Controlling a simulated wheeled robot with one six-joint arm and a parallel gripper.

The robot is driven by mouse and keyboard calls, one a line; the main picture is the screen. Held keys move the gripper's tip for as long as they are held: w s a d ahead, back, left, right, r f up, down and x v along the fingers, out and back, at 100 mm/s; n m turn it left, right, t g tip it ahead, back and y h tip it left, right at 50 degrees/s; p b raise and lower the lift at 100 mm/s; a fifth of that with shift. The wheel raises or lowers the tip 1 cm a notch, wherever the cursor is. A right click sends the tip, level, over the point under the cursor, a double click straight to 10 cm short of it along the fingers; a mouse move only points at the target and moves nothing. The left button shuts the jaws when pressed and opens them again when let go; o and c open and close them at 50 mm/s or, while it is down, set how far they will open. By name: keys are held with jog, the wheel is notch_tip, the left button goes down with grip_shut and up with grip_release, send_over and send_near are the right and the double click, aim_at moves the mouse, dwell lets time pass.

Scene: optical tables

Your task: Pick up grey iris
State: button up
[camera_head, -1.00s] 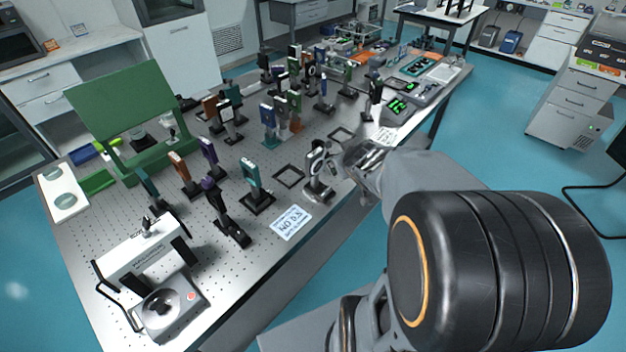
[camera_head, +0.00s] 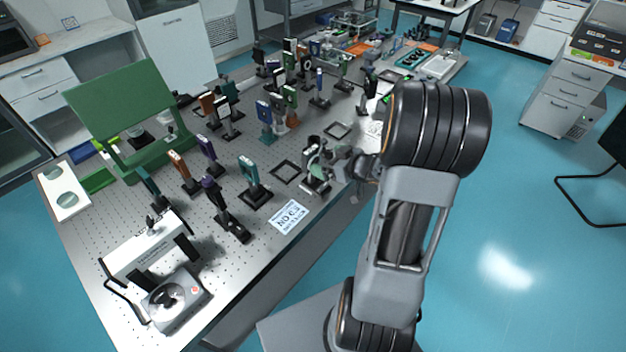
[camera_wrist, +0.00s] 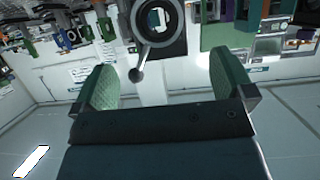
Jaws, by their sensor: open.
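The grey iris (camera_wrist: 158,22) shows at the top middle of the wrist view as a dark ring with a round opening and a small ball-ended lever hanging down. My gripper (camera_wrist: 168,88) is open there, its two green-padded fingers apart, one on each side below the ring. The lever's ball end lies between the finger lines in the picture, and I see no contact. In the head view the iris (camera_head: 314,172) stands on its base near the table's right edge. My gripper (camera_head: 335,163) is right beside it, partly covering it.
The perforated optical table (camera_head: 120,250) holds several mounted optics left of and behind the iris. A teal mount (camera_head: 254,180) and an empty square frame (camera_head: 286,172) are close to its left. A printed card (camera_head: 288,216) lies in front.

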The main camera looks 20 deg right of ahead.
aim_at(314, 156)
jog(key=shift+p+x, duration=0.45)
jog(key=shift+x, duration=3)
jog(key=shift+w+r, duration=0.1)
jog(key=c, duration=1.8)
